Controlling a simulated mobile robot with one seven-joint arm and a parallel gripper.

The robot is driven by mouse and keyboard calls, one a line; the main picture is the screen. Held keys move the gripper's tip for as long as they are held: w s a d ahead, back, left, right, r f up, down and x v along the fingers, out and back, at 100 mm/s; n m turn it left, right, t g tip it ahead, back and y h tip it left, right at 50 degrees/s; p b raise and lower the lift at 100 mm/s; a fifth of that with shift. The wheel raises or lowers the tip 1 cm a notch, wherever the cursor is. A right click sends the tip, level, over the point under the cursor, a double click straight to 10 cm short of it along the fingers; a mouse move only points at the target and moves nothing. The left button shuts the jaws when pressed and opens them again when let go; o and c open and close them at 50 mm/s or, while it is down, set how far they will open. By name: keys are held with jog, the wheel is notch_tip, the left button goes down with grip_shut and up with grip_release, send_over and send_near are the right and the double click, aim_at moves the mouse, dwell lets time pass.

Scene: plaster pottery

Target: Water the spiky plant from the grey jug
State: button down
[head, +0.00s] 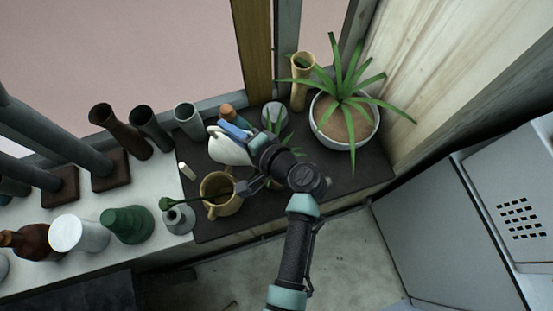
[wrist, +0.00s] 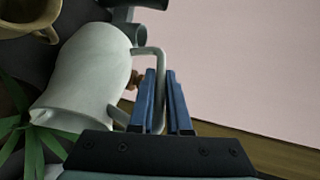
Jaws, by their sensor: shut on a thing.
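The grey jug (head: 228,150) is pale and smooth, above the dark mat near the window. It fills the left of the wrist view (wrist: 85,75). My gripper (head: 236,130) has its blue fingers shut on the jug's looped handle (wrist: 152,60). I cannot tell how far the jug is tilted or whether it clears the mat. A large spiky plant (head: 350,88) stands in a round white pot (head: 345,137) with brown soil, to the right of the jug. A smaller spiky plant (head: 276,127) is partly hidden by my wrist; green leaves also show in the wrist view (wrist: 30,135).
An ochre mug (head: 222,205) stands just in front of the jug. A tall tan vase (head: 301,80) stands beside the large plant. Several dark and grey vases (head: 188,118) stand to the left. The window frame (head: 254,50) and wood wall (head: 425,70) bound the back and right.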

aim_at(211, 130)
dwell(0.4)
jog(key=p, duration=0.2)
jog(key=a+r+h+p, duration=0.1)
jog(key=a+r+n+p, duration=0.1)
jog(key=p, duration=0.1)
jog(key=shift+w+a+g+p, duration=0.2)
jog(key=shift+w+g+p, duration=0.1)
jog(key=shift+g, duration=0.1)
jog(key=shift+a+f+h, duration=0.2)
jog(key=shift+f+h, duration=0.1)
jog(key=shift+f, duration=0.15)
jog(key=shift+a+f+h, duration=0.2)
jog(key=shift+f+h, duration=0.1)
jog(key=shift+f, duration=0.55)
jog(key=h+p, duration=0.1)
jog(key=p, duration=0.1)
jog(key=shift+w+a+n+g+p, duration=0.1)
jog(key=shift+a+n+g+p, duration=0.2)
jog(key=shift+a+n+g, duration=0.1)
jog(key=shift+f+h+p, duration=0.25)
jog(key=shift+h+p, duration=0.1)
jog(key=shift+h, duration=0.15)
jog(key=shift+a+p, duration=0.15)
jog(key=shift+p, duration=0.15)
